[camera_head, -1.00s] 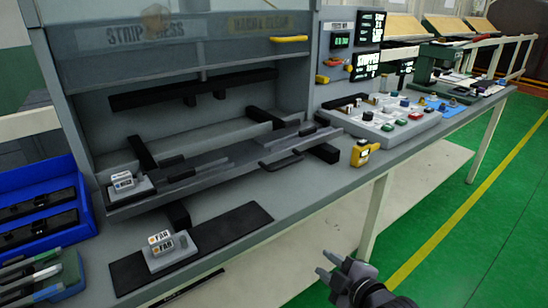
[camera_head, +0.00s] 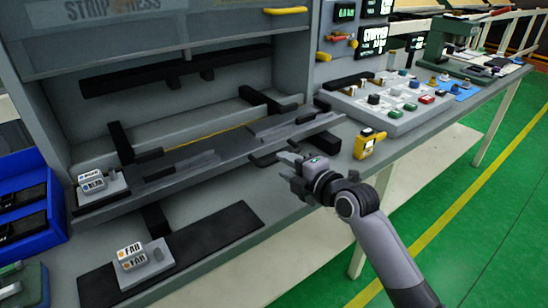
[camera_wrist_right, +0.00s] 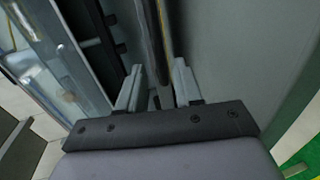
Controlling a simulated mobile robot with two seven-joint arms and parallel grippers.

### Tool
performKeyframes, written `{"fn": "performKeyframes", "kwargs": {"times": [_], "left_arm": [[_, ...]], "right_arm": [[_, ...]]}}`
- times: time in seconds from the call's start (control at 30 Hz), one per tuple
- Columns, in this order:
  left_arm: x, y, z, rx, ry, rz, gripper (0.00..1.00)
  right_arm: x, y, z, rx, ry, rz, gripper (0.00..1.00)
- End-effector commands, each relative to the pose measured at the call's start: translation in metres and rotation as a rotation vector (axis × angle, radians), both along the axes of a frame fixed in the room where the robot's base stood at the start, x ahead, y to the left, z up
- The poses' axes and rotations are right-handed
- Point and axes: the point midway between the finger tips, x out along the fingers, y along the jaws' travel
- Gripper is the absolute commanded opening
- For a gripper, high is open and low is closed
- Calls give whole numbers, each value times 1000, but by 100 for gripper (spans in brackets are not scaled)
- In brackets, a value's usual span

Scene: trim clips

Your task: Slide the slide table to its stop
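The slide table (camera_head: 190,172) is a long dark grey plate lying lengthwise in the press station, with a small NEAR block (camera_head: 92,184) at its left end. Its black bar handle (camera_head: 268,158) sticks out at the front, right of the middle. My right gripper (camera_head: 287,161) is at the handle's right end, its fingers pointing toward it. In the right wrist view a dark bar (camera_wrist_right: 152,40) runs down between the two spread fingers (camera_wrist_right: 157,88); I cannot tell whether they touch it. My left gripper is not in view.
A yellow device (camera_head: 369,144) stands right of my right gripper, before a panel of coloured parts (camera_head: 395,104). Blue bins (camera_head: 25,205) stand at the left.

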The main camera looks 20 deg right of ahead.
Motion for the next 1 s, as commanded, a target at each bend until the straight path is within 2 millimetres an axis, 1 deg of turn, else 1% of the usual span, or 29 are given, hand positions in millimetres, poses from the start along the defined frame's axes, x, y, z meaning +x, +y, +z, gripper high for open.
{"fn": "performKeyframes", "kwargs": {"times": [0.03,0.2,0.4,0.6,0.83,0.87,0.9,0.93,0.97,1.0], "left_arm": [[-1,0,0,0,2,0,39],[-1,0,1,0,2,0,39],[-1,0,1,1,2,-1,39],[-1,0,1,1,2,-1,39],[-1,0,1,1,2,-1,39],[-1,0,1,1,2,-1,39],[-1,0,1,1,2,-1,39],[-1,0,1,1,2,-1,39],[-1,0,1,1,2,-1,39],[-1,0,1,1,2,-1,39]], "right_arm": [[7,3,0,5,1,0,35],[26,10,-5,5,1,0,35],[41,15,-9,3,1,-1,35],[46,17,-10,2,1,0,35],[46,17,-10,2,1,0,35],[46,17,-10,2,1,0,28],[46,17,-10,2,1,0,15],[46,17,-10,2,1,0,5],[46,17,-10,2,1,0,0],[46,17,-10,2,1,0,0]]}}
